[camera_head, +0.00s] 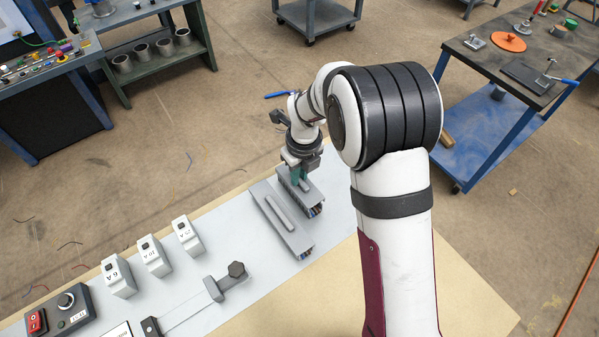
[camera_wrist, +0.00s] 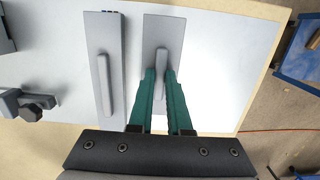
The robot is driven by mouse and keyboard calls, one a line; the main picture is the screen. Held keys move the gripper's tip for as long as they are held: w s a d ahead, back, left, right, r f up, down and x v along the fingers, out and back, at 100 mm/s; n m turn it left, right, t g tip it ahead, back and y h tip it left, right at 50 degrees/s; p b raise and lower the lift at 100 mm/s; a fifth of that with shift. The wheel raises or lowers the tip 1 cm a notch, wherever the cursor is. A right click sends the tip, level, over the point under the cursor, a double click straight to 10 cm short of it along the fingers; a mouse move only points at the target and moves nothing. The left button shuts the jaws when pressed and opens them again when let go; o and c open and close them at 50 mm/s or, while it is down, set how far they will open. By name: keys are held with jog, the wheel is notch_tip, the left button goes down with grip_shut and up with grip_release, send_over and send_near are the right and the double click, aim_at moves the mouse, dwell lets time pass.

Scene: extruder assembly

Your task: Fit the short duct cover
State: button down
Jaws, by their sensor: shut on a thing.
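The short duct cover (camera_wrist: 165,32) is a flat grey plate with a raised bar handle (camera_wrist: 161,60). My gripper (camera_wrist: 160,76) has its two green fingers on either side of that handle and is shut on it. In the head view my gripper (camera_head: 299,181) points down at the cover over the short duct (camera_head: 311,206), where coloured wires show at the near end. The cover lies over the duct, roughly in line with it. I cannot tell whether it is fully seated. The fingers and my wrist hide part of the cover's near portion.
A longer grey cover (camera_head: 268,215) with its own bar handle lies parallel, close on the left, over another wired duct. Several white breakers (camera_head: 153,256), a clamp-like grey part (camera_head: 225,281) and a control box (camera_head: 61,310) stand further left. The panel right of the short duct is bare.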

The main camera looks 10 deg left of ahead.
jog(key=shift+f, duration=1)
jog(key=c, duration=0.8)
grip_release()
jog(key=r, duration=0.5)
jog(key=s+r, duration=0.1)
jog(key=r, duration=0.4)
jog(key=d+r, duration=0.1)
jog(key=r, duration=0.4)
jog(key=shift+s+r, duration=0.15)
jog(key=shift+r, duration=0.2)
jog(key=shift+d, duration=0.1)
